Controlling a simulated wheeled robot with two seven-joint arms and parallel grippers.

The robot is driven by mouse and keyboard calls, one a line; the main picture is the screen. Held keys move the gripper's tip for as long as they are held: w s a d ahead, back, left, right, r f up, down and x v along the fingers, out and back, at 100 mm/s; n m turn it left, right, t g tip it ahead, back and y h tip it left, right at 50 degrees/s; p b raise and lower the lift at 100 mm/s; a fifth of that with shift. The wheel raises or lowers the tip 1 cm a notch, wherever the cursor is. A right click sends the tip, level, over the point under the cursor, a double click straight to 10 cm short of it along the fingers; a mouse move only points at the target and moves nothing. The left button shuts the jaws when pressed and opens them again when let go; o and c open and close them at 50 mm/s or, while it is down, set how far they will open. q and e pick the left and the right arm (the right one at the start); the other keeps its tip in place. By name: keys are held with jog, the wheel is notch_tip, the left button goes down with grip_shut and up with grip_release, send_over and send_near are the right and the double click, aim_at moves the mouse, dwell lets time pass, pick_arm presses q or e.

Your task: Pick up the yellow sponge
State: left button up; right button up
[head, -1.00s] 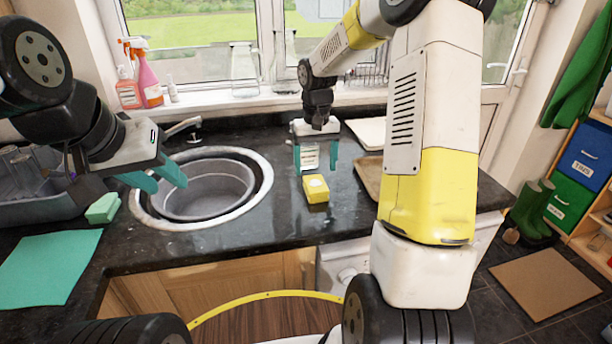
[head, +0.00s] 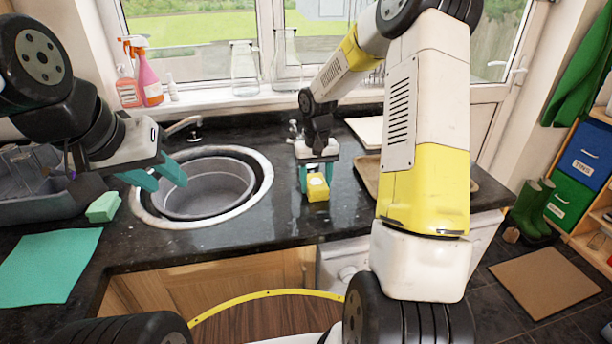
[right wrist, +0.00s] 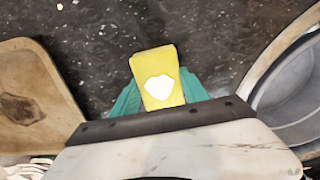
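The yellow sponge (head: 318,187) lies on the dark granite counter, to the right of the sink, with a whitish patch on its top. My right gripper (head: 317,180) is lowered over it from behind, with one teal finger on each side. In the right wrist view the sponge (right wrist: 158,80) sits between the fingers (right wrist: 158,88), and no clear gap shows. I cannot tell whether they press on it. My left gripper (head: 160,178) is open and empty, above the left rim of the sink.
The round sink (head: 205,188) is left of the sponge. A green sponge (head: 103,207) and a teal cloth (head: 48,266) lie at the left. A wooden tray (head: 366,172) is close on the right. Spray bottles (head: 148,72) and glass flasks (head: 244,68) stand on the windowsill.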

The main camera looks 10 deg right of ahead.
aim_at(316, 182)
jog(key=c, duration=0.5)
jog(key=shift+r, duration=0.2)
jog(key=shift+r, duration=0.25)
jog(key=r, duration=0.3)
jog(key=shift+s, duration=0.2)
jog(key=s+a, duration=0.1)
jog(key=s, duration=0.4)
jog(key=s+a, duration=0.2)
jog(key=s, duration=0.3)
jog(key=s+a+r, duration=0.1)
jog(key=s, duration=0.4)
jog(key=shift+a, duration=0.25)
jog(key=shift+r, duration=0.1)
